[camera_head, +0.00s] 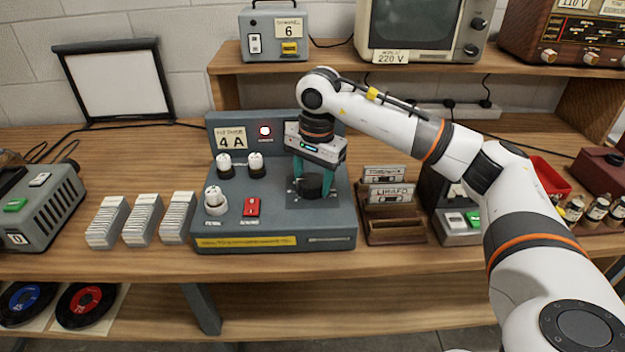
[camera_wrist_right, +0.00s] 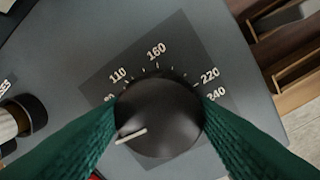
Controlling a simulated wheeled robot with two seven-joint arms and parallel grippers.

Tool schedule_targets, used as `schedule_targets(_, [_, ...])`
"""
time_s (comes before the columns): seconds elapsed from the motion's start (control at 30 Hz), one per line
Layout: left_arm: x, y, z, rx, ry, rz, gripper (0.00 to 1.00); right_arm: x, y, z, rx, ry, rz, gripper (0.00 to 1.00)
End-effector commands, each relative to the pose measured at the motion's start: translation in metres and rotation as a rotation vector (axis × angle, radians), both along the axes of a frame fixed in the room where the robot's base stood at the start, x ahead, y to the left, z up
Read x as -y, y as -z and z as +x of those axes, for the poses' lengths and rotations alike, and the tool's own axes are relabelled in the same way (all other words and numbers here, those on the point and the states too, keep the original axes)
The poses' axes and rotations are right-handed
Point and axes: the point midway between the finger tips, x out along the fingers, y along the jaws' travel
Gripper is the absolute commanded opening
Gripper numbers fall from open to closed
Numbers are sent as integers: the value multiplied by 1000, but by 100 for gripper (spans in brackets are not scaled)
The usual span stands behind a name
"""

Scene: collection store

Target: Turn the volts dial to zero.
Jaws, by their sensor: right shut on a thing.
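The volts dial (camera_wrist_right: 158,112) is a round black knob with a white pointer line, seen in the right wrist view. Its printed scale shows 110, 160, 220 and 240, and the pointer line lies at the knob's lower left. In the head view the dial (camera_head: 313,184) sits on the right of the grey-blue device (camera_head: 275,222). My right gripper (camera_head: 314,188) comes down from above, its green fingers shut on the dial's two sides; they also show in the right wrist view (camera_wrist_right: 158,125). My left gripper is not in view.
White card stacks (camera_head: 142,220) stand to the left. A wooden cassette holder (camera_head: 393,228) stands close on the right.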

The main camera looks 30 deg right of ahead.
Motion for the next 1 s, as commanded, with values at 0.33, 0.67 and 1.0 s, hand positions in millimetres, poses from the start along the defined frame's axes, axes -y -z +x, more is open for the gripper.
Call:
schedule_targets(0.33, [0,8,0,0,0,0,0,1,-2,2,9,-327,1,30])
schedule_targets(0.67, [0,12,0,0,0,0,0,1,-2,3,9,-599,0,30])
schedule_targets(1.0, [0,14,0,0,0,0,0,1,-3,4,9,-760,-1,30])
